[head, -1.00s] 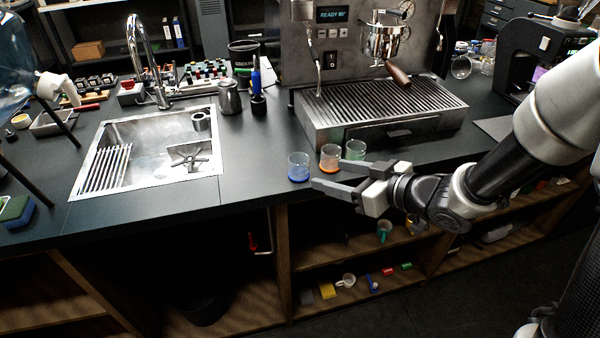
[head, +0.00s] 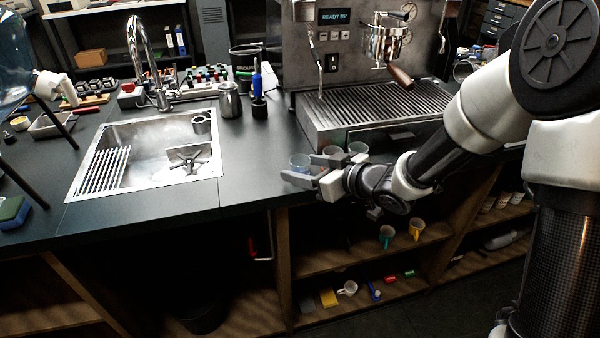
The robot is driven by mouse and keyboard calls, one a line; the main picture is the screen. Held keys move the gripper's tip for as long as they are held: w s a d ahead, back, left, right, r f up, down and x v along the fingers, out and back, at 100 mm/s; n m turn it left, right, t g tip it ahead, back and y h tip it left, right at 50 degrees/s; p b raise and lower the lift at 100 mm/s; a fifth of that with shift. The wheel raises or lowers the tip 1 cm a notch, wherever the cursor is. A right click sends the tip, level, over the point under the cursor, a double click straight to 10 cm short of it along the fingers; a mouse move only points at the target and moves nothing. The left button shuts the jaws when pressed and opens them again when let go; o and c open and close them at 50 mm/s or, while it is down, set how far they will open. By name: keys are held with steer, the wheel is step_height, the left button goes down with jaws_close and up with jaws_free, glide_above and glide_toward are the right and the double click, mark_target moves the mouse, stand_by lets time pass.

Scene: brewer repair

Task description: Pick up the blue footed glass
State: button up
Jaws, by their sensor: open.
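The blue footed glass (head: 299,161) stands on the dark counter in front of the espresso machine, leftmost of three small glasses. Its lower part and blue foot are hidden behind my gripper. My gripper (head: 297,171) is open at the front edge of the counter, its fingers pointing left, overlapping the glass in the picture. I cannot tell whether a finger touches the glass. Two other glasses, a middle glass (head: 331,151) and a right glass (head: 358,148), stand close behind my gripper and are partly hidden by it.
The espresso machine's drip tray (head: 385,113) stands just behind the glasses. A sink (head: 150,155) is to the left, with a metal pitcher (head: 230,100) and a blue-handled tool (head: 258,88) behind. The counter between sink and glasses is clear. Mugs sit on the shelves below.

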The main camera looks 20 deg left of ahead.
steer(key=shift+c, duration=0.2)
steer(key=c, duration=1.1)
steer(key=shift+r, duration=0.1)
